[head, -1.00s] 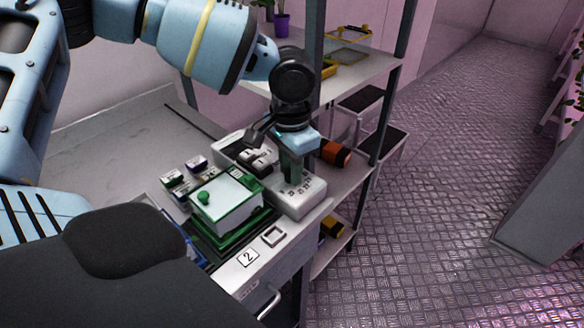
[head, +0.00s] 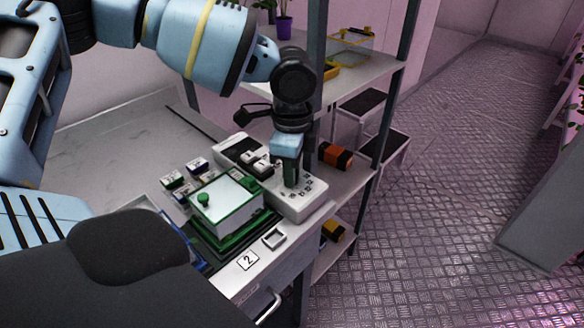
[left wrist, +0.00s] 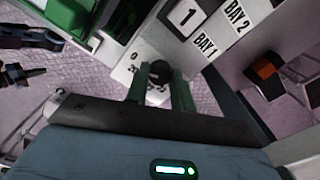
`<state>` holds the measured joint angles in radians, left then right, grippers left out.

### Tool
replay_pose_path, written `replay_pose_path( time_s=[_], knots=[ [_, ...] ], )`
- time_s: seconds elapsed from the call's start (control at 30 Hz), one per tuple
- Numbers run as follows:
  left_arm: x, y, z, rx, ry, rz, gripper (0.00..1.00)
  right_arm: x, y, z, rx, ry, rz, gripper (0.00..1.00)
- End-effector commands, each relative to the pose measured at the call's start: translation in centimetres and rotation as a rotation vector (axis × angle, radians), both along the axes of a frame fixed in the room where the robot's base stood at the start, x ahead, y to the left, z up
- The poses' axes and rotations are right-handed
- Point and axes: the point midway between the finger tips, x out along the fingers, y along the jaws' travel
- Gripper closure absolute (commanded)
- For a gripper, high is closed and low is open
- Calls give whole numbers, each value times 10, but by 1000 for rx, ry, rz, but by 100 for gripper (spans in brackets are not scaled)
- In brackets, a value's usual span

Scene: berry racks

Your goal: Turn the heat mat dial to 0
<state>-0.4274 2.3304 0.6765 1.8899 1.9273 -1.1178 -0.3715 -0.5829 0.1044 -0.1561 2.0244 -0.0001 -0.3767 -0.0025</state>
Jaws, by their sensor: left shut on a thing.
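The white control box (head: 318,189) lies on the bench top, with printed marks around its near end. My left gripper (head: 291,186) points down over that end, and its green fingers hide the dial in the head view. In the left wrist view the dial (left wrist: 160,70) is a dark round knob on a pale panel with a printed 0 at its left. The left gripper (left wrist: 160,90) has one finger on each side of the knob and is shut on it. Which number the dial points to I cannot make out. My right gripper is not in view.
A green-edged propagator box (head: 228,204) with a clear lid stands close left of the control box. Small labelled pots (head: 172,180) stand behind it. A rack post (head: 314,85) rises close behind my gripper. An orange-black object (head: 335,156) lies on the shelf to the right.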

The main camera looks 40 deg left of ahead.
Motion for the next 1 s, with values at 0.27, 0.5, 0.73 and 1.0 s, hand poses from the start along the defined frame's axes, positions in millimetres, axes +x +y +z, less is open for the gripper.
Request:
replay_pose_path(
  time_s=[0.27, 0.5, 0.73, 1.0],
  knots=[
    [0, 0, 0, 0, 0, -93, 99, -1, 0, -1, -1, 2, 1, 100],
    [0, 0, 0, 0, 0, -115, 99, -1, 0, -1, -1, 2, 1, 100],
    [0, 0, 0, 0, 0, -115, 99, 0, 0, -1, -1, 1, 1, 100],
    [0, 0, 0, 0, 0, -114, 54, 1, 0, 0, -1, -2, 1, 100]
  ],
)
